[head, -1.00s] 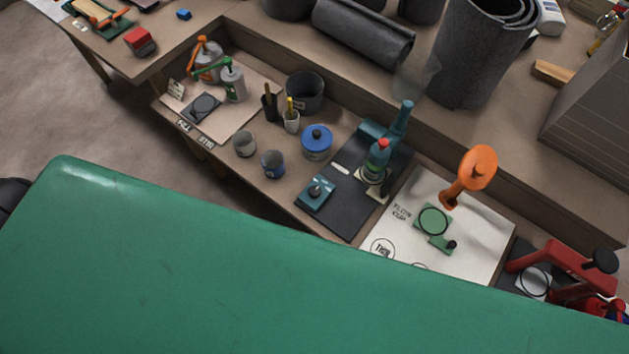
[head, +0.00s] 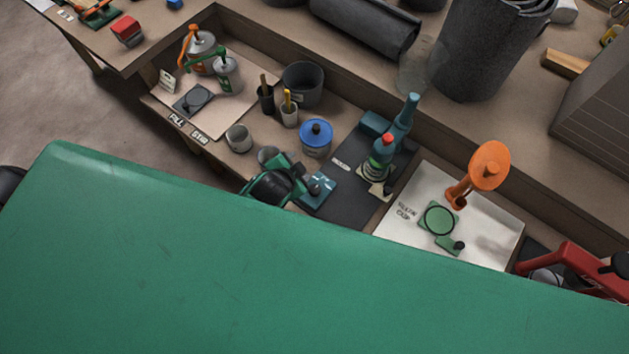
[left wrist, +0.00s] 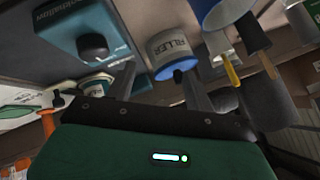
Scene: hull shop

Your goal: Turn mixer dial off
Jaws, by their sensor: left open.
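The mixer (head: 403,122) is a teal stand on a dark mat, with a green red-capped bottle (head: 380,155) at its foot. In front of it on the mat is a small teal box (head: 322,199) with a black dial (head: 314,187). In the left wrist view the box (left wrist: 75,22) fills the upper left, with its dark round dial (left wrist: 92,46) facing me. My left gripper (head: 303,179) is open and empty, close beside the box on its left. Contact with the dial cannot be told. My right gripper is out of view.
A blue-lidded tin (head: 316,138) stands just behind my left gripper. Grey cups (head: 238,138) and brush pots (head: 289,112) stand to the left. A large green surface covers the foreground.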

